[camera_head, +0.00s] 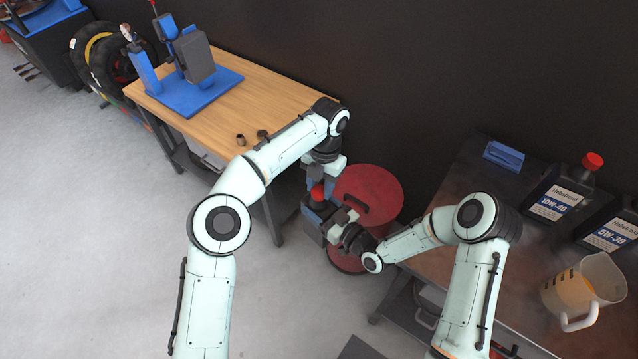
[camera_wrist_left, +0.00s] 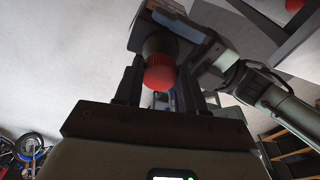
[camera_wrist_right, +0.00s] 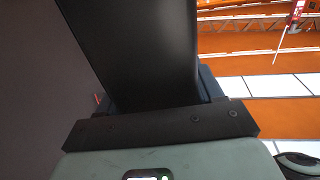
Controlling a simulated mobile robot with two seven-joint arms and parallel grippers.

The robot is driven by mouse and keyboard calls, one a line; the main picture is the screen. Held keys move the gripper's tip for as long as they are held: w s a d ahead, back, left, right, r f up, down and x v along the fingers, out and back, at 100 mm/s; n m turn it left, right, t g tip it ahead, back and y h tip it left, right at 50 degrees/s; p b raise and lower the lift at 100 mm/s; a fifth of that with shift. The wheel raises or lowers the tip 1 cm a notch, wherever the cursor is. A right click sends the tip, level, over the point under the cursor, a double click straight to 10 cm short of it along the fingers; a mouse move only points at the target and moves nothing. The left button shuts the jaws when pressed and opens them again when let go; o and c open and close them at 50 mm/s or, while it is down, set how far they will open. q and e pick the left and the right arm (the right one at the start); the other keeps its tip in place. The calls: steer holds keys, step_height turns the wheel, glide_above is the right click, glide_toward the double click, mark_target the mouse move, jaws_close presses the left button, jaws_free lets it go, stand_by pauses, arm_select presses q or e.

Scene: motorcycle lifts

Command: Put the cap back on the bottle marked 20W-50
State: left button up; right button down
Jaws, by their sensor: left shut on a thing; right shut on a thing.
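A dark bottle (camera_head: 313,226) is held in the air between my two arms, over the gap between the two tables; its label is not visible. My right gripper (camera_head: 335,224) is shut on it, and its black body fills the space between the fingers in the right wrist view (camera_wrist_right: 135,45). A red cap (camera_head: 317,193) is at the top of the bottle. My left gripper (camera_head: 321,184) is shut on the cap from above. In the left wrist view the cap (camera_wrist_left: 160,73) sits between the fingers, in line with the dark neck; whether it is seated or threaded I cannot tell.
A black bottle marked 10W-40 (camera_head: 556,196), one marked 5W-30 (camera_head: 612,236) and a measuring jug (camera_head: 580,288) stand on the right dark table (camera_head: 480,262). The left wooden table (camera_head: 270,95) bears a blue stand (camera_head: 200,92). A red round object (camera_head: 380,188) stands behind the grippers.

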arm_select(q)
steer(key=shift+r+m, duration=0.1)
steer(key=shift+m, duration=0.6)
steer(key=o, duration=1)
steer(key=shift+r, duration=0.1)
steer(key=shift+r, duration=2.15)
steer(key=shift+c, duration=0.3)
